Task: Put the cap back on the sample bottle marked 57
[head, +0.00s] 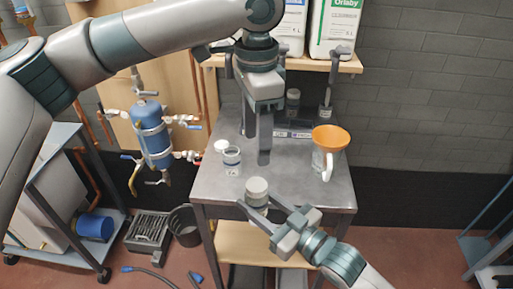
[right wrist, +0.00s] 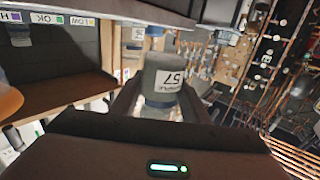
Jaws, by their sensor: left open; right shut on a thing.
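My right gripper (head: 258,210) is shut on a small sample bottle (head: 257,191) in front of the table's front edge. The bottle has a pale grey round top and a bluish clear lower part. In the right wrist view its label (right wrist: 168,78) reads 57. I cannot tell whether the grey top is a separate cap. A white round cap (head: 221,146) lies on the table at the left. Beside it stands a clear, open-looking bottle (head: 232,158) with a label too small to read. My left gripper (head: 258,150) is open and empty, pointing down over the table's middle.
The grey metal table (head: 290,190) has free room at its front middle. An orange funnel (head: 331,138) sits on a clear jug at the right. A dark-topped bottle (head: 293,98) stands at the back. A wooden shelf (head: 345,66) with white containers hangs above.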

